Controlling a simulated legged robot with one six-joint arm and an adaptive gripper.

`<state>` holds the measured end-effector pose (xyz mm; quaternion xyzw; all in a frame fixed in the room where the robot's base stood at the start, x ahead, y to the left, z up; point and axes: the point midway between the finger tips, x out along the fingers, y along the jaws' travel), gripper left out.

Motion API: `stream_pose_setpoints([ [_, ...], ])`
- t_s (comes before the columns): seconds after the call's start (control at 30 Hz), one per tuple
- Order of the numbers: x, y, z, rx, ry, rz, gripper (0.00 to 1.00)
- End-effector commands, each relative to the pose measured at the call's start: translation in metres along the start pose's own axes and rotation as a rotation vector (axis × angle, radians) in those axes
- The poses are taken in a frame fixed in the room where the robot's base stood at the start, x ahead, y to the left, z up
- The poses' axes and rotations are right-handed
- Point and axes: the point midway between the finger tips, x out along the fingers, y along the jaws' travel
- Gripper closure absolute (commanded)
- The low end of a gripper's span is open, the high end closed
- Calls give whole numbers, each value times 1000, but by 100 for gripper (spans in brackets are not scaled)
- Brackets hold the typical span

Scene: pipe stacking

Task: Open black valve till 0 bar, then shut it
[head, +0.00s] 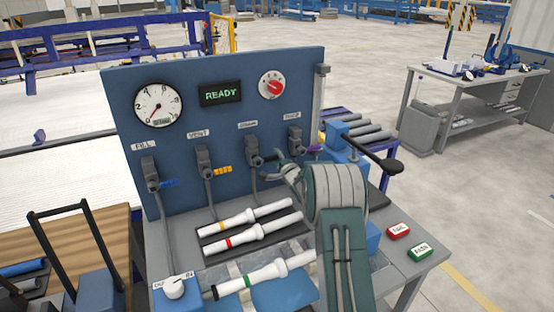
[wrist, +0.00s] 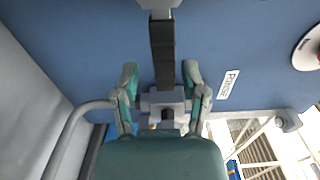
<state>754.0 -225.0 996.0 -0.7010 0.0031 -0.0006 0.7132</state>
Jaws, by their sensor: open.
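The black valve is the third from the left on the blue panel; its grey body (head: 253,150) carries a black lever (head: 269,158) pointing right. In the wrist view the black lever (wrist: 162,55) runs up the middle from the grey valve body. My gripper (head: 288,172) is in front of this valve, with its fingers apart. In the wrist view my gripper (wrist: 161,75) has one finger on each side of the lever, with gaps visible. The pressure gauge (head: 158,105) has its red needle pointing down-left, near the low end; the exact value is unclear.
A READY display (head: 220,94) and a red dial (head: 271,86) sit above. White pipes (head: 240,217) lie below. Red (head: 398,230) and green (head: 419,252) buttons are at right.

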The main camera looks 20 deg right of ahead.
Motion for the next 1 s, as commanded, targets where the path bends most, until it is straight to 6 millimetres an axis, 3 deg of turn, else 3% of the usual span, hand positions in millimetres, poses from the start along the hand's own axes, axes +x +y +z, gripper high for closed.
stream_pose_setpoints([
  [0.17, -7, -1, 0, 0, 0, 0, 44],
  [0.7, -95, 1, -2, 2, 2, 1, 44],
  [1.0, -119, 2, -2, 1, 0, 2, 44],
])
